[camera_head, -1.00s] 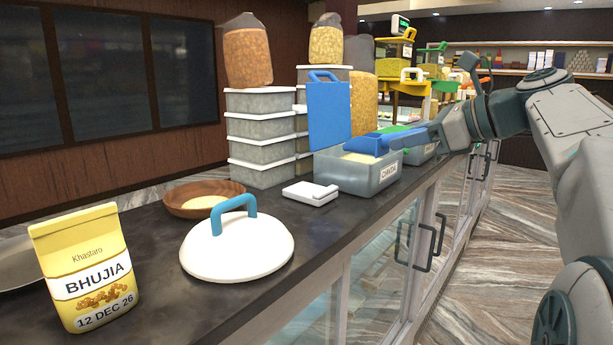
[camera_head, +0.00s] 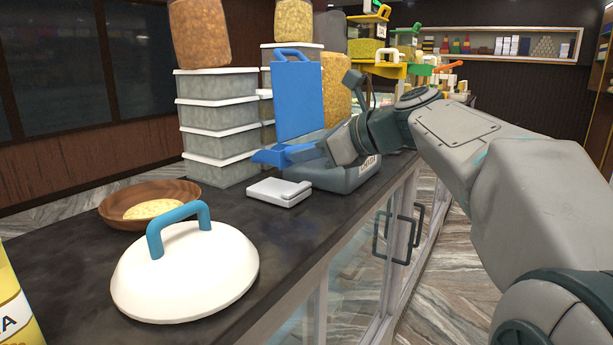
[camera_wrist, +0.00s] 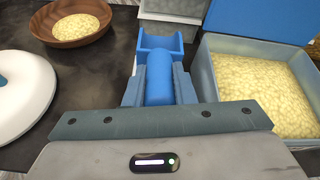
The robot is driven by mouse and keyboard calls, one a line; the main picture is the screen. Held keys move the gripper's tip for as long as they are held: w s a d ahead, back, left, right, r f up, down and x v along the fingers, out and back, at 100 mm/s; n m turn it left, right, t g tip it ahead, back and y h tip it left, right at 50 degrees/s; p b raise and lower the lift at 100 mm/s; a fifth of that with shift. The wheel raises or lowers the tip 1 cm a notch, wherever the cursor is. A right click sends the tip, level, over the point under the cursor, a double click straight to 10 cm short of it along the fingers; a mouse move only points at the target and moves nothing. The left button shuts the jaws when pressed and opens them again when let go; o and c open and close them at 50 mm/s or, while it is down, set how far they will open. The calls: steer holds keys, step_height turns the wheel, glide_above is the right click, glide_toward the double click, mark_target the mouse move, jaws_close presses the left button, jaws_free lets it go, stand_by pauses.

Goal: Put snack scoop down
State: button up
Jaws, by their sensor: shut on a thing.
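The snack scoop (camera_head: 270,157) is blue and sits in my gripper (camera_head: 302,153), which is shut on it. In the wrist view the scoop (camera_wrist: 160,42) points away from my gripper (camera_wrist: 160,84), its open end over the dark counter between the wooden bowl and the snack bin. The scoop's inside looks empty there. In the head view the scoop is above the counter, just left of the bin (camera_head: 345,180), and my arm hides much of the bin. The bin (camera_wrist: 207,75) holds pale yellow snack in the wrist view.
A wooden bowl (camera_head: 112,212) with some yellow snack stands left on the counter (camera_head: 95,270). A white lid (camera_head: 190,275) with a blue handle lies in front of it. A flat white device (camera_head: 278,192) lies near the bin. Stacked tubs (camera_head: 218,143) stand behind. Bare counter shows between bowl and device.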

steer(key=shift+a+f, duration=0.2)
steer(key=shift+f+b, duration=0.35)
steer(key=shift+f, duration=1.6)
steer(key=shift+f, duration=0.15)
steer(key=o, duration=0.9)
steer(key=shift+o, duration=0.2)
steer(key=shift+r, duration=0.2)
steer(key=v, duration=1.2)
